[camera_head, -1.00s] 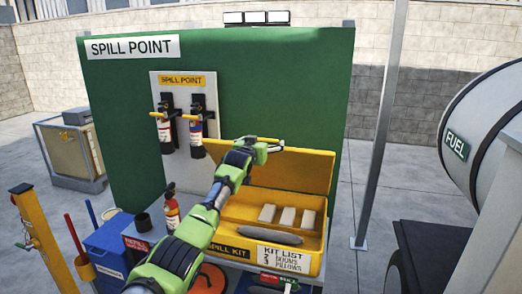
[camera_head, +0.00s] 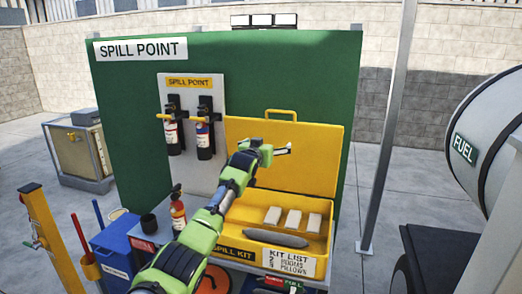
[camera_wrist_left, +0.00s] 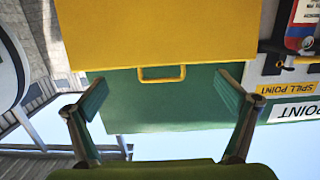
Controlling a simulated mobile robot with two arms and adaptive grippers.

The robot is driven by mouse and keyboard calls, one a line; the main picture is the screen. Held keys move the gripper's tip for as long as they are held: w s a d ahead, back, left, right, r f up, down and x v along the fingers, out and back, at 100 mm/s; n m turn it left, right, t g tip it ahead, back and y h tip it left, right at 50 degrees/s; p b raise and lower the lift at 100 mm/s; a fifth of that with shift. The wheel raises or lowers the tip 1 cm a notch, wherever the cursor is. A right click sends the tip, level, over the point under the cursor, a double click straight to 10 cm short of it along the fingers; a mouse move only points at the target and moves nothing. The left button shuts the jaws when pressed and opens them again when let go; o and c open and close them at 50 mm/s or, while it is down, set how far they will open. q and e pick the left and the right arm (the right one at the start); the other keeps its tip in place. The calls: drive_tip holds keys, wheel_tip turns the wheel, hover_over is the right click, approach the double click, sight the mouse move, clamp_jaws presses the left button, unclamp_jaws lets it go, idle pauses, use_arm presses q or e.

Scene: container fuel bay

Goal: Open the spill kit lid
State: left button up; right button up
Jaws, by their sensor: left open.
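The yellow spill kit box (camera_head: 228,254) stands on a bench with its yellow lid (camera_head: 310,160) raised upright, leaning against the green panel. The lid's handle (camera_head: 281,114) is on its top edge. My left gripper (camera_head: 285,149) is open in front of the lid, below the handle and apart from it. In the left wrist view, which is upside down, my left gripper's fingers (camera_wrist_left: 162,92) are spread wide with nothing between them. The handle (camera_wrist_left: 162,79) shows beyond the fingertips. My right gripper is not in view.
Inside the box are several pale blocks (camera_head: 293,219) and a grey roll (camera_head: 275,238). A small extinguisher (camera_head: 178,211) and a dark cup (camera_head: 148,223) stand left of it. Two extinguishers hang on the panel (camera_head: 185,178). A metal post (camera_head: 388,130) stands to the right.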

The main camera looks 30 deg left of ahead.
use_arm(q)
drive_tip(key=v, duration=1.1)
drive_tip(key=shift+s, duration=0.2)
drive_tip(key=shift+r, duration=0.15)
